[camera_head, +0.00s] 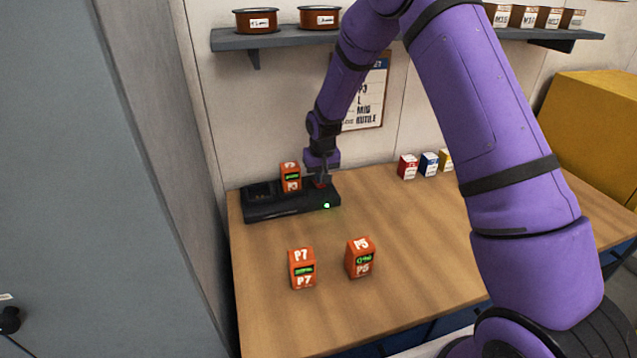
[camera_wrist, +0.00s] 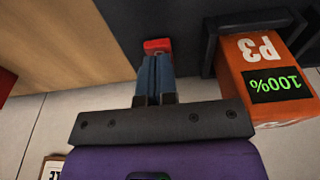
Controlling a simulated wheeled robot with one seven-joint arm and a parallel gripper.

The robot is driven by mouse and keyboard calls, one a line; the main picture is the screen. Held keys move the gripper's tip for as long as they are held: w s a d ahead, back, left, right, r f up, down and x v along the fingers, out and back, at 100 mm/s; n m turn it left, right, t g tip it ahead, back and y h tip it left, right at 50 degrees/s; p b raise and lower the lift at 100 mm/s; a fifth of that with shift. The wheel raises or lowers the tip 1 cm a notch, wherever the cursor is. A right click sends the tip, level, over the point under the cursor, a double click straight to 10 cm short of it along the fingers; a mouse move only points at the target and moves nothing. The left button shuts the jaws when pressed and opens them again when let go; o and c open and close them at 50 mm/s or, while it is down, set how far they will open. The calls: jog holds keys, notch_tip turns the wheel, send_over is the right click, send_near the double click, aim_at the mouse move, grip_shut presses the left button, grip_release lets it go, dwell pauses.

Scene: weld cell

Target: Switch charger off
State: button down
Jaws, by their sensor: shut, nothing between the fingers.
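The black charger (camera_head: 290,205) sits at the back left of the wooden table, with a small green light lit on its front right. An orange battery P3 (camera_head: 290,177) stands in it; in the wrist view the battery (camera_wrist: 265,75) reads 100%. A red switch (camera_wrist: 158,45) shows on the charger in the wrist view. My gripper (camera_head: 321,183) is over the charger's right end, right of the battery. In the wrist view its fingers (camera_wrist: 155,62) are shut and empty, their tips at the red switch. I cannot tell whether they press it.
Orange batteries P7 (camera_head: 302,268) and P5 (camera_head: 360,258) stand on the table in front of the charger. Small red, blue and yellow boxes (camera_head: 429,164) stand at the back right. A shelf (camera_head: 280,38) with spools and a clipboard (camera_head: 366,95) are on the wall.

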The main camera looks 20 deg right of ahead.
jog(key=shift+f, duration=0.45)
dwell(0.3)
jog(key=shift+r, duration=3.5)
